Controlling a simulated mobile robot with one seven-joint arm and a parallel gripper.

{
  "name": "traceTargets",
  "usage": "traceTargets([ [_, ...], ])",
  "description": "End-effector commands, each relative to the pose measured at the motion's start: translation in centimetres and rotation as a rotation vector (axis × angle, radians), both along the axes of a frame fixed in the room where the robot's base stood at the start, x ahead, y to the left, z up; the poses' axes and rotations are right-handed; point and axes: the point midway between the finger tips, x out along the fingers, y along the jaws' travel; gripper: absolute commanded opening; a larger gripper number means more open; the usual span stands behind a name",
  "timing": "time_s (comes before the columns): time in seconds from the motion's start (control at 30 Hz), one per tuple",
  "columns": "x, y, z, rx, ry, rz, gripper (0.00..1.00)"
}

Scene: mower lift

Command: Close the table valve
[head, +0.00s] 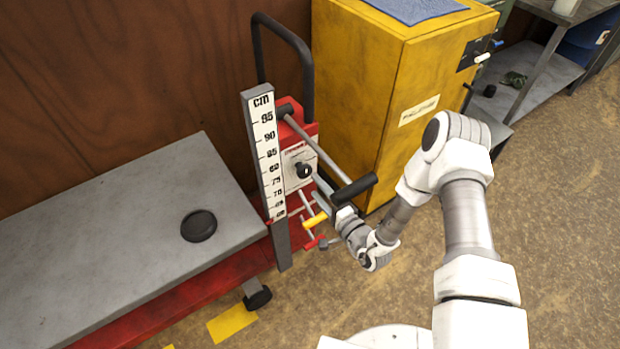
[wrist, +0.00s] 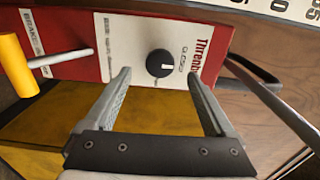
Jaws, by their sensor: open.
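A round black knob (wrist: 160,63) with a white pointer line sits on a white plate of the red control panel (wrist: 75,73). It also shows in the head view (head: 304,171). Its printed label is only partly legible, so I cannot tell for sure that it is the table valve. My gripper (wrist: 159,74) is open and empty, facing the panel. The knob appears between its two fingertips in the wrist view, but I see no contact. In the head view my gripper (head: 321,190) is just right of and below the knob, partly hidden by a lever.
A yellow handle (wrist: 15,64) sticks out left of the knob in the wrist view. A long lever with a black grip (head: 355,187) crosses above my gripper. A centimetre scale post (head: 267,160), the grey lift table (head: 110,215) and a yellow cabinet (head: 355,95) stand close by.

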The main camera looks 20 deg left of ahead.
Motion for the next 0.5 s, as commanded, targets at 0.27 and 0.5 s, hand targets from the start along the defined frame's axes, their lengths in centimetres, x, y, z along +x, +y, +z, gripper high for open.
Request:
traceTargets([
  [0.27, -4.5, -5.4, 0.1, -0.001, 0.003, -0.004, 0.89],
  [0.5, -7.1, -8.4, 0.1, 0.000, 0.000, -0.002, 0.89],
])
